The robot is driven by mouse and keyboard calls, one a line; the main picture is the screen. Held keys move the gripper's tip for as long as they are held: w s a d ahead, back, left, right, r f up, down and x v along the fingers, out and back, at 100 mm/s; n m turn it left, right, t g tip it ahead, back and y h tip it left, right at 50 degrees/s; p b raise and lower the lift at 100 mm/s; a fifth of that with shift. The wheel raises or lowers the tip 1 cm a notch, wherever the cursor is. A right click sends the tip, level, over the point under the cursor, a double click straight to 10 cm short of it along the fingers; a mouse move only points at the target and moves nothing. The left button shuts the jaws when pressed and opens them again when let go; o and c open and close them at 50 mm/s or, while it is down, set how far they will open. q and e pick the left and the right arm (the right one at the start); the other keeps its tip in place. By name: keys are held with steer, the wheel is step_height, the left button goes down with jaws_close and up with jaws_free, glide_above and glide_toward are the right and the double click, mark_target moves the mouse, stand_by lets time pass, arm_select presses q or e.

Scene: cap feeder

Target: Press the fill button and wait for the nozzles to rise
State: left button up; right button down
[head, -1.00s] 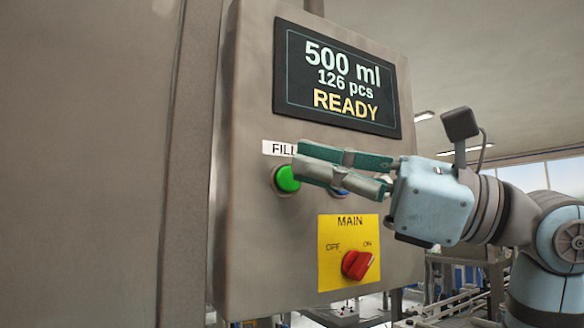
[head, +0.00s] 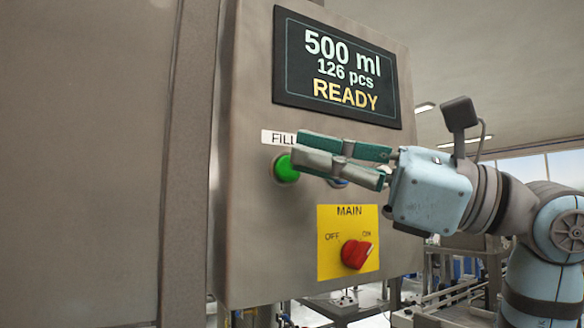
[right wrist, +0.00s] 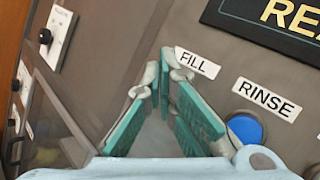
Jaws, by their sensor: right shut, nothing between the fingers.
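The green fill button (head: 285,168) sits on the grey control panel (head: 250,230), under a white FILL label (head: 277,138). My right gripper (head: 297,147) comes in from the right, its fingers together and empty. Its tips overlap the upper right of the green button in the head view; I cannot tell whether they touch it. In the right wrist view, the fingers (right wrist: 161,75) point at the panel left of the FILL label (right wrist: 197,62) and hide the green button. The display (head: 340,75) reads 500 ml, 126 pcs, READY. No nozzles are in view. My left gripper is not in view.
A blue button (right wrist: 245,127) under a RINSE label (right wrist: 266,99) is close to the right of the fingers. Below them is a red MAIN switch (head: 356,253) on a yellow plate (head: 332,266). Conveyor-like equipment (head: 455,300) stands at the lower right.

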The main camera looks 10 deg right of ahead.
stand_by(0.4)
steer(key=shift+w+a+p, duration=0.2)
steer(key=shift+w+p, duration=0.15)
steer(key=shift+w+a+p, duration=0.15)
steer(key=shift+w+p, duration=0.2)
steer(key=shift+w, duration=0.1)
stand_by(0.6)
steer(key=shift+s, duration=0.15)
steer(key=shift+s+d+b, duration=0.3)
steer(key=shift+s+d, duration=0.05)
steer(key=shift+s, duration=0.3)
steer(key=s, duration=0.1)
steer(key=s+d+b, duration=0.1)
steer(key=s, duration=0.2)
steer(key=shift+s+d, duration=0.35)
steer(key=shift+d, duration=0.05)
